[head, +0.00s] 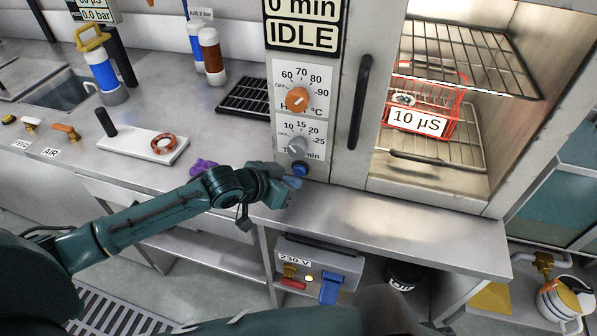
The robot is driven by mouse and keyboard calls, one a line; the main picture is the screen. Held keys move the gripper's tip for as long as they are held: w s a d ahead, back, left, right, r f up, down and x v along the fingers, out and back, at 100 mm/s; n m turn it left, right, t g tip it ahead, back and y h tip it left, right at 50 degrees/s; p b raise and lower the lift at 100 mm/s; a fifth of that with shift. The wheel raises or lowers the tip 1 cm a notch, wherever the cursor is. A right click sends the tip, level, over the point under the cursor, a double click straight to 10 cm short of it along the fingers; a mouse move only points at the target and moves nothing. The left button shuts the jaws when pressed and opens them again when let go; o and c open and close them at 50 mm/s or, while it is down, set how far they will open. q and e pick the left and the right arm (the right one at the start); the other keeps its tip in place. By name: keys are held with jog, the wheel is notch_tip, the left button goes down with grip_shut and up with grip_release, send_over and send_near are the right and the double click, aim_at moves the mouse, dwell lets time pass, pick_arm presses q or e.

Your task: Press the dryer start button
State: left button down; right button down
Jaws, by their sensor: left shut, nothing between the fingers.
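The dryer's blue button (300,169) sits at the foot of the control panel, below the grey timer knob (298,146). The orange temperature knob (297,97) is above that. The dryer display (303,30) reads 0 min and IDLE. My left gripper (291,183) is shut and empty, just below and left of the blue button. I cannot tell whether its fingertips touch the panel. My right gripper is not in view.
A red wire basket (455,104) labelled 10 µS stands on a rack inside the dryer. A purple item (203,167) lies on the steel counter (400,222). A black grid mat (246,96) and bottles (211,54) stand left of the panel. A 230 V box (318,268) hangs below.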

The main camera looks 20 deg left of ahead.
pick_arm(q)
jog(key=shift+w, duration=0.1)
jog(key=shift+w, duration=0.3)
jog(key=shift+w, duration=0.55)
dwell(0.8)
jog(key=shift+r, duration=0.1)
jog(key=shift+s+p, duration=0.65)
jog(key=shift+p, duration=0.25)
jog(key=shift+s, duration=0.3)
